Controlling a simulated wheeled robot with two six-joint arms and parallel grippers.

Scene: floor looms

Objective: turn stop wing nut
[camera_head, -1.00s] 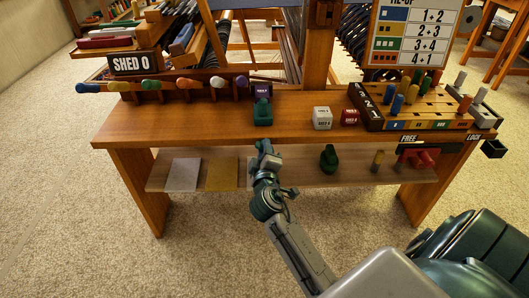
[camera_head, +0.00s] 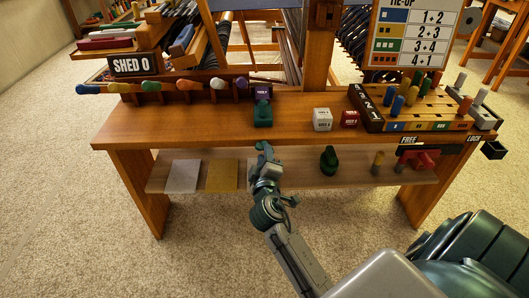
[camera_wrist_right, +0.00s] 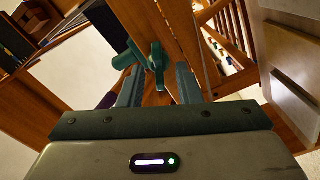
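A dark green piece (camera_head: 263,115) stands at the front edge of the wooden bench top, by the purple block. In the right wrist view a teal winged piece (camera_wrist_right: 157,66) with a round stem shows between and just beyond the fingertips. It looks like the same piece, though I cannot be sure it is the stop wing nut. My right gripper (camera_head: 265,150) is just below and in front of that piece, at the bench's front edge. In the wrist view its two fingers (camera_wrist_right: 158,75) are apart, with no clear grip on anything. My left gripper is not in view.
The bench top (camera_head: 200,120) holds white and red blocks and a peg board (camera_head: 415,108). A red part (camera_head: 418,158) sits under the FREE and LOCK labels. The lower shelf (camera_head: 290,175) carries another green piece (camera_head: 329,158) and flat samples. Carpet is clear in front.

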